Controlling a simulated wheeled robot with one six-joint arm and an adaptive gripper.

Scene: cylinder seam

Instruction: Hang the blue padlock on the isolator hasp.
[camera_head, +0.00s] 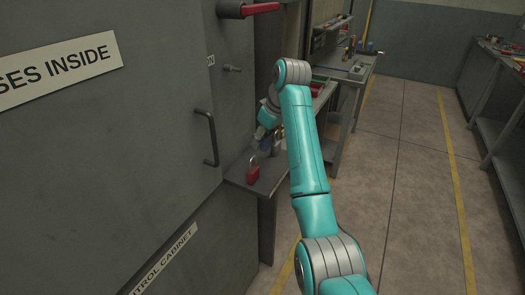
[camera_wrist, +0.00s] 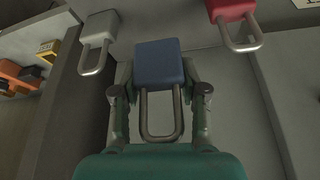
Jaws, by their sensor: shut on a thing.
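The blue padlock (camera_wrist: 160,62) is between the fingers of my gripper (camera_wrist: 160,88) in the wrist view. The gripper is shut on its body, and its silver shackle points back toward the palm. In the head view my gripper (camera_head: 264,138) is low over the small grey shelf beside the cabinet, and the padlock is mostly hidden there. Whether the padlock touches the shelf is unclear. A short grey fitting (camera_head: 231,68) sticks out of the cabinet front, above and left of my gripper. I cannot tell for sure whether it is the isolator hasp.
A dark door handle (camera_head: 207,138) and a red lever (camera_head: 262,8) project from the cabinet. A workbench (camera_head: 345,72) stands behind. The floor at right is clear.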

